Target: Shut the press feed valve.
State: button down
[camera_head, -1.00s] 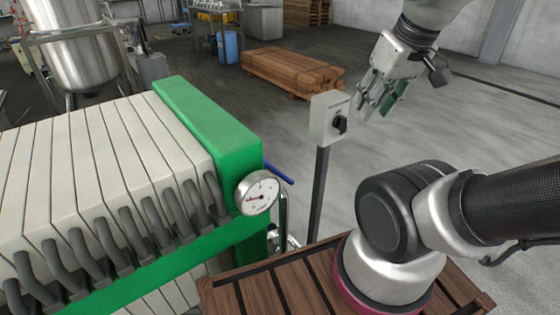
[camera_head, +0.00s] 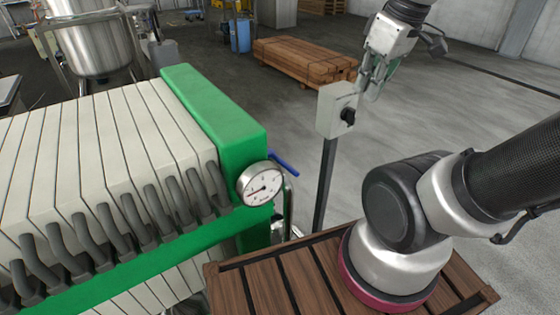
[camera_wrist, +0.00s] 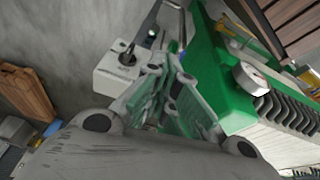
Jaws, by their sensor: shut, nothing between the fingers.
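The press feed valve shows as a blue lever handle (camera_head: 284,164) on a pipe just past the green end plate of the filter press (camera_head: 215,110), behind the round gauge (camera_head: 260,184). The handle slants down to the right; its valve body is mostly hidden. My gripper (camera_head: 371,82) is shut and empty, behind and right of the grey switch box, apart from the handle. The fingers also show in the wrist view (camera_wrist: 164,75).
The grey switch box (camera_head: 337,108) with a black knob stands on a post between my gripper and the press. Stacked timber (camera_head: 300,60) lies behind. The floor at right is clear.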

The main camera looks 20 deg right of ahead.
aim_at(279, 162)
jog(key=w+a+f+n+g+y, duration=0.4)
jog(key=w+a+n, duration=0.5)
jog(key=w+n, duration=0.65)
jog(key=s+a+f, duration=0.1)
jog(key=a+f, duration=0.1)
jog(key=f, duration=0.4)
jog(key=s+a+f+n, duration=0.1)
jog(key=s+a+f, duration=0.1)
jog(key=f, duration=0.5)
jog(key=s+a+f+n+h, duration=0.1)
jog(key=s+a+f, duration=0.1)
jog(key=f, duration=0.4)
jog(key=shift+s+a+f+g, duration=0.1)
jog(key=shift+a+f+g, duration=0.05)
jog(key=shift+f+g, duration=0.2)
